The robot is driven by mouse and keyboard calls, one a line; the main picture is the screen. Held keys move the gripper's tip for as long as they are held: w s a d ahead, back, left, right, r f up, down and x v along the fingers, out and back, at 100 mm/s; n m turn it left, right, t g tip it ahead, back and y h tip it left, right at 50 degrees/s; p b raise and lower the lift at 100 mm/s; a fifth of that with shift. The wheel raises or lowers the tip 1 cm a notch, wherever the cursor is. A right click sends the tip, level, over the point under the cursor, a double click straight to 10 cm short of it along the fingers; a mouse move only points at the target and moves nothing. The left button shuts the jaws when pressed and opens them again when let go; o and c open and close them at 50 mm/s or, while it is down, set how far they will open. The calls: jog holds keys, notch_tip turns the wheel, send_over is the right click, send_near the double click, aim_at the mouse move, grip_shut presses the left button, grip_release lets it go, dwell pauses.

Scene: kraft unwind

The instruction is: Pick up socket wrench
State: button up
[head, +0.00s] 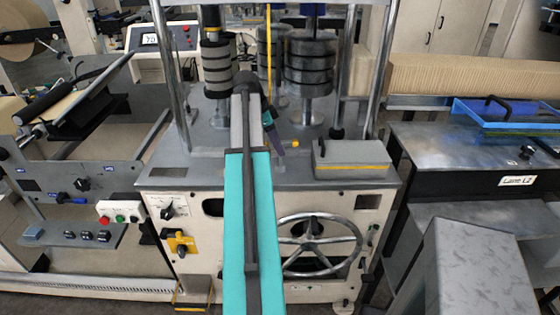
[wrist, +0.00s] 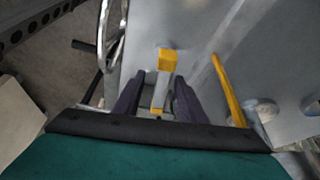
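A grey bar with a yellow block at its end, which I take to be the socket wrench (wrist: 168,61), lies between and beyond my fingertips in the wrist view. Its grey shaft runs back between the fingers, with a smaller yellow patch lower down. In the head view only a small yellow end (head: 295,143) shows on the machine deck, just right of my gripper (head: 274,140). My gripper (wrist: 159,78) is open, its two dark fingers apart on either side of the shaft. I see no finger closed on it. My arm hides part of the deck.
A grey box with a yellow stripe (head: 350,160) sits at the deck's right front. Stacked dark weights (head: 310,65) and chrome posts stand behind. A handwheel (head: 318,245) is on the machine front. A long yellow bar (wrist: 228,90) shows right of the fingers.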

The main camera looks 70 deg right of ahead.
aim_at(284, 164)
jog(key=shift+f, duration=0.1)
jog(key=shift+d+p+x, duration=0.25)
jog(key=shift+p+x, duration=0.6)
jog(key=shift+x, duration=0.35)
jog(key=shift+p+x, duration=0.35)
jog(key=shift+x, duration=0.85)
jog(key=shift+c, duration=0.3)
grip_shut()
